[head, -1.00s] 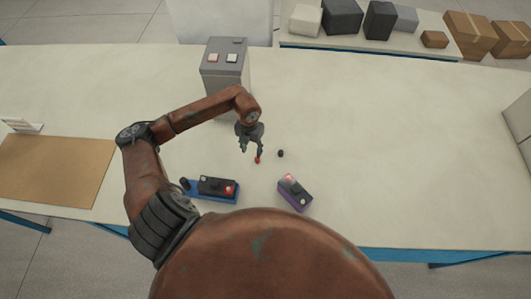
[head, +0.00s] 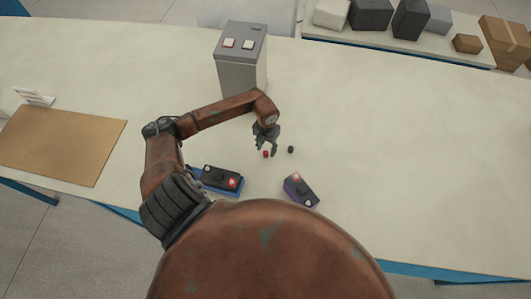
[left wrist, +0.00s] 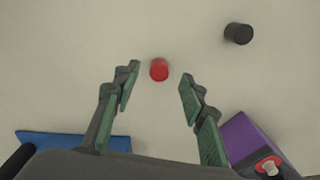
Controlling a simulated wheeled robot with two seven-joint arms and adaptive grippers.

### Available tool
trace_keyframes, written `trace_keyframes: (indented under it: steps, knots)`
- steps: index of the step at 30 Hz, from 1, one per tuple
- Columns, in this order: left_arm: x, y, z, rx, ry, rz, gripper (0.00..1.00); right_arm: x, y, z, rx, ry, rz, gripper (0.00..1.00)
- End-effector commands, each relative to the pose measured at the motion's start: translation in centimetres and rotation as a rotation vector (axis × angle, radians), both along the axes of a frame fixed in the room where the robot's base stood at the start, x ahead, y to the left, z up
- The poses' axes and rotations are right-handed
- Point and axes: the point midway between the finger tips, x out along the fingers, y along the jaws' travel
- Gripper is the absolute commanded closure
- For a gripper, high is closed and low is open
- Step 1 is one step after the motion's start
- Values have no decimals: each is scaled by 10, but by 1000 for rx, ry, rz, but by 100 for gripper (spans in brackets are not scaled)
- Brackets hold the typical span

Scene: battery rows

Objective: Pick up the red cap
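The red cap (head: 266,154) stands on the pale tabletop, and it also shows in the left wrist view (left wrist: 159,69), a little beyond and between the fingertips. My left gripper (head: 267,148) is above and close to the cap. In the left wrist view its two green-padded fingers (left wrist: 157,83) are spread wide with nothing between the pads. The red cap looks free of both fingers. My right gripper is not in either view.
A black cap (head: 291,149) lies right of the red one. A blue tray (head: 204,184) holding a dark battery and a purple-based battery (head: 300,190) sit nearer me. A grey box with buttons (head: 241,70) stands behind. The table's right side is clear.

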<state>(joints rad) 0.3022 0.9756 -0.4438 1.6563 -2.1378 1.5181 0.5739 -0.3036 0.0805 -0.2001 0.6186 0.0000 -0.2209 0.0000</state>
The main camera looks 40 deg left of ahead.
Motion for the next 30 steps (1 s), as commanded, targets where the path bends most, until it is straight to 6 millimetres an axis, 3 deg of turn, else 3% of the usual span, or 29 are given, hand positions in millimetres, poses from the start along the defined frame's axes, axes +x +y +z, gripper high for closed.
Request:
trace_keyframes:
  steps: [5,12,26,30]
  knots:
    - [-1,1,-18,0,0,2,61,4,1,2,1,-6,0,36]
    - [-1,2,-20,0,-1,4,61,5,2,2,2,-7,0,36]
    - [-1,2,-20,0,-1,4,92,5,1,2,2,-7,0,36]
    - [-1,2,-20,0,-1,4,93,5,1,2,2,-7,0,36]
